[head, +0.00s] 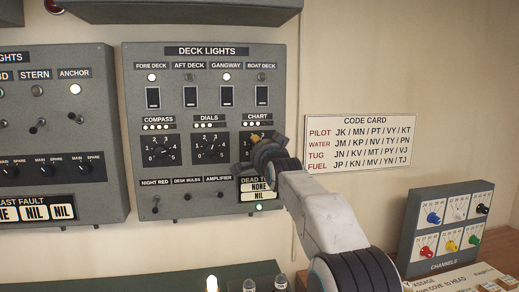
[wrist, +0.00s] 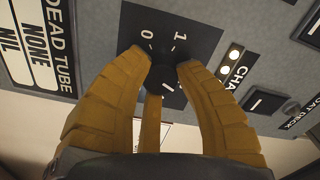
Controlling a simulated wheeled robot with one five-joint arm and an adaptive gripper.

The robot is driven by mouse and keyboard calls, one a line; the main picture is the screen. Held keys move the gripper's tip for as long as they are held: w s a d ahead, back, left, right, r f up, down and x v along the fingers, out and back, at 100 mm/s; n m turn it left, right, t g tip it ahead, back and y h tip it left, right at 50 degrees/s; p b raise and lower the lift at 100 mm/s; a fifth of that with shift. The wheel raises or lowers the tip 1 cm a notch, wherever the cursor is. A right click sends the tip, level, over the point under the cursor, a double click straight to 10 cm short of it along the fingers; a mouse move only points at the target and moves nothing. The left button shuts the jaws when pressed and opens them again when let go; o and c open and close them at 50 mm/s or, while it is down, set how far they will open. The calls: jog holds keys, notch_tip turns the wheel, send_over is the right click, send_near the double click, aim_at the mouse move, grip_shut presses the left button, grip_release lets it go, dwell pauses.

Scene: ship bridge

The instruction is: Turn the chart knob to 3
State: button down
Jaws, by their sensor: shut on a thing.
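The chart knob (wrist: 161,77) is a dark round knob on a black dial plate (wrist: 205,33) in the wrist view. The numerals 0 and 1 show on the plate; the other numerals are hidden by my fingers. A short white mark shows on or beside the knob, but I cannot tell which number it points to. My gripper (wrist: 160,64) has its yellow-brown fingers closed around the knob. In the head view my gripper (head: 256,141) reaches the chart dial at the lower right of the deck lights panel (head: 187,103) and hides most of it.
The compass knob (head: 160,150) and dials knob (head: 209,147) sit to the left in the same row. Switches stand above and small toggles below. The dead tube display (head: 258,190) is just under my gripper. A code card (head: 360,141) and channels box (head: 447,229) are at the right.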

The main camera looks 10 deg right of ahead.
jog(key=c, duration=1.3)
grip_release()
jog(key=shift+d+r, duration=0.1)
jog(key=shift+r, duration=0.15)
jog(key=o, duration=0.5)
jog(key=shift+f, duration=0.2)
jog(key=shift+c, duration=0.2)
jog(key=s, duration=1.2)
